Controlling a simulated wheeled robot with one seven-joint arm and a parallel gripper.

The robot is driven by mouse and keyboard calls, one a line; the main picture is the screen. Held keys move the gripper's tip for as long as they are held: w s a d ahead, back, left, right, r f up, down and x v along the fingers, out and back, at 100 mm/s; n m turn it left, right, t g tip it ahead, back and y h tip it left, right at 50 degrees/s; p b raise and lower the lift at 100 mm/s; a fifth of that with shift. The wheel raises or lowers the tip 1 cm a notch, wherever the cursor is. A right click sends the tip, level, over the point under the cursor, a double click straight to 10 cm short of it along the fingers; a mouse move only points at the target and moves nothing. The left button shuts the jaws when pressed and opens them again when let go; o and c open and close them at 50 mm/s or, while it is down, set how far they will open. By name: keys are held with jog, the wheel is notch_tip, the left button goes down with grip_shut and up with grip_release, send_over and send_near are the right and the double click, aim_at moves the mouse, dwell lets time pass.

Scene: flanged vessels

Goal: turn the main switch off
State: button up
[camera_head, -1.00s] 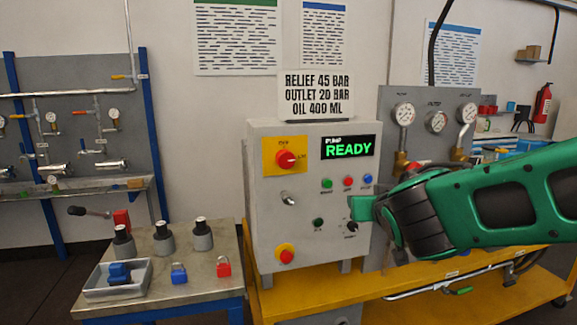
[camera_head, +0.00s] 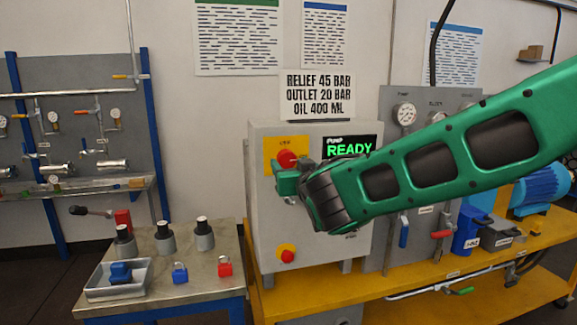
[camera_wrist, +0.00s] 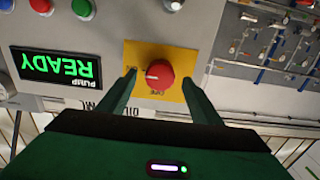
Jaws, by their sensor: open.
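The main switch is a red rotary knob (camera_head: 286,159) on a yellow plate (camera_head: 270,150) at the upper left of the grey control box (camera_head: 262,215). In the wrist view the red knob (camera_wrist: 159,74) shows whole, with a pale mark on its left side, on its yellow plate (camera_wrist: 135,48). My gripper (camera_wrist: 155,85) is open, one finger on each side of the knob in that view, and no contact shows. In the head view my gripper (camera_head: 283,180) is just below the knob and hides the plate's lower part.
The lit display (camera_head: 349,148) reads READY, partly behind my arm. A red button on yellow (camera_head: 286,254) is low on the box. In the wrist view a selector (camera_wrist: 173,4) and coloured buttons (camera_wrist: 41,6) are near. Locks and a tray (camera_head: 118,292) lie on the left table.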

jog(key=shift+x, duration=1)
jog(key=c, duration=1.1)
jog(key=shift+o, duration=0.2)
